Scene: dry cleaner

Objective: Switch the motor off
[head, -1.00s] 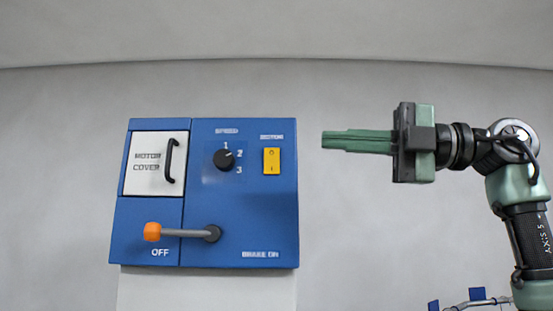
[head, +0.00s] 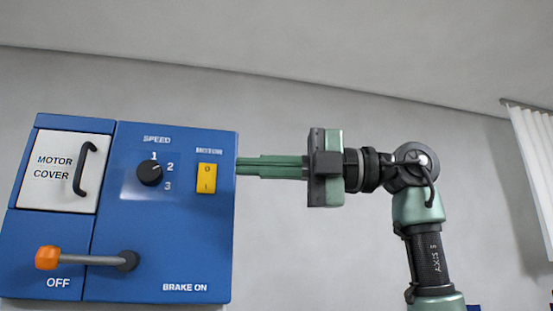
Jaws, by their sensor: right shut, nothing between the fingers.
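A blue control panel (head: 150,220) fills the left of the head view. On it, a yellow rocker switch (head: 207,178) labelled MOTOR has a 0 at the top and a 1 at the bottom. I cannot tell which half is pressed in. My right gripper (head: 238,166) is shut and empty, its green fingers pointing left. The fingertips show at the panel's right edge, a little right of the switch; I cannot tell whether they touch the panel. My left gripper is not in view.
The panel also bears a black speed knob (head: 150,173), a white motor cover (head: 58,170) with a black handle, and a lever with an orange knob (head: 47,258) beside OFF. A white curtain (head: 535,175) hangs at the far right. Plain grey wall lies behind.

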